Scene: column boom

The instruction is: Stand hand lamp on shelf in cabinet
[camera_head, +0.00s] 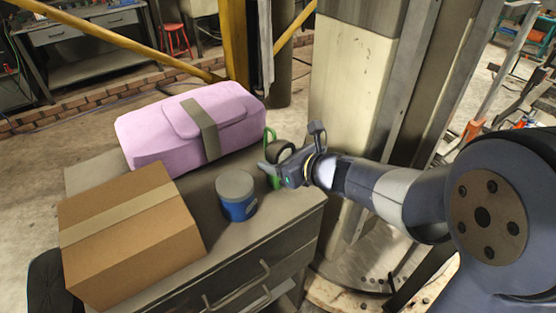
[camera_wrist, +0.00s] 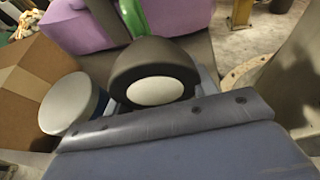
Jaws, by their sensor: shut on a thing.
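The hand lamp (camera_head: 271,139) has a green handle and a dark round head. In the wrist view the lamp (camera_wrist: 153,62) shows its black head with a pale round face towards the camera, and its green handle beyond. My gripper (camera_head: 290,152) is shut on the lamp, near the right end of a grey drawer cabinet (camera_head: 268,243). In the wrist view my gripper (camera_wrist: 158,97) has its jaws at the head's two sides, partly hidden behind it. I cannot tell if the lamp's lower end touches the top. No open shelf is clearly visible.
A blue can with a grey lid (camera_head: 237,196) stands close left of the lamp. A taped cardboard box (camera_head: 130,240) and a pink case (camera_head: 190,125) take up much of the cabinet top. A pale column (camera_head: 352,85) rises at the right behind my arm.

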